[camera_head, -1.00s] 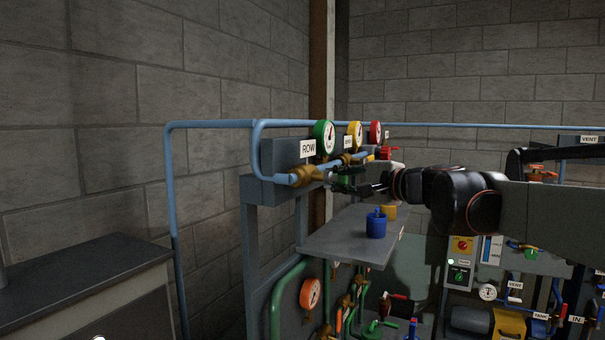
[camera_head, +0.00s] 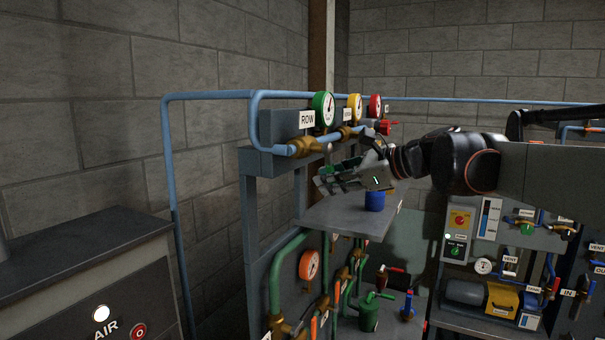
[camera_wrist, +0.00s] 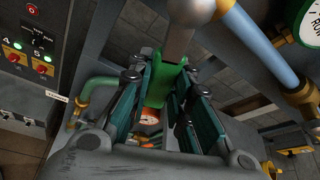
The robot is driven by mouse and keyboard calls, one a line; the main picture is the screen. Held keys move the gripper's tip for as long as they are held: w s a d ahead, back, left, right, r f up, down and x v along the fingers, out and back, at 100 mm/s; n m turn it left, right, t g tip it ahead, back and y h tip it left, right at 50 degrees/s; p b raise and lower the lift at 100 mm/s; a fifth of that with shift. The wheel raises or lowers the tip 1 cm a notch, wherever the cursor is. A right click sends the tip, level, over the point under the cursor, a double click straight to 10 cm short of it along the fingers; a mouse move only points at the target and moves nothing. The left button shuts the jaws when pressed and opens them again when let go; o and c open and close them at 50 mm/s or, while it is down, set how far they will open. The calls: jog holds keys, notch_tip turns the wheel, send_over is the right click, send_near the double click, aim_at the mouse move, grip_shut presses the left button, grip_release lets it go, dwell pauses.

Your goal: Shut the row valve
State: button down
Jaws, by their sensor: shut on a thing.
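The row valve's brass body (camera_head: 308,146) sits on the blue pipe below the ROW label (camera_head: 307,119) and the green-rimmed gauge (camera_head: 323,108). My gripper (camera_head: 335,178) is just below and right of the brass body, tilted, above the grey shelf. In the wrist view my gripper (camera_wrist: 165,95) has its two teal-padded fingers on either side of a green handle (camera_wrist: 172,78), shut on it.
A blue container (camera_head: 374,201) stands on the grey shelf (camera_head: 340,218) close to my wrist. Yellow and red gauges (camera_head: 375,106) with their valves are to the right along the pipe. More valves and an orange gauge (camera_head: 309,264) are below. A dark cabinet (camera_head: 85,265) is at left.

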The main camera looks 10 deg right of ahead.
jog(key=shift+s+a+f+m+g+y, duration=0.25)
jog(key=shift+s+a+m+g, duration=0.25)
jog(key=shift+s+m, duration=0.2)
jog(key=shift+s+a+f+m+g+y, duration=0.1)
jog(key=shift+s+a+m+g+y, duration=0.15)
jog(key=shift+s+a+m+g, duration=0.4)
jog(key=shift+w+d+m, duration=0.1)
jog(key=shift+d+m, duration=0.1)
jog(key=shift+m, duration=0.05)
jog(key=c, duration=1.4)
grip_release()
jog(key=shift+t, duration=0.25)
jog(key=shift+c, duration=0.2)
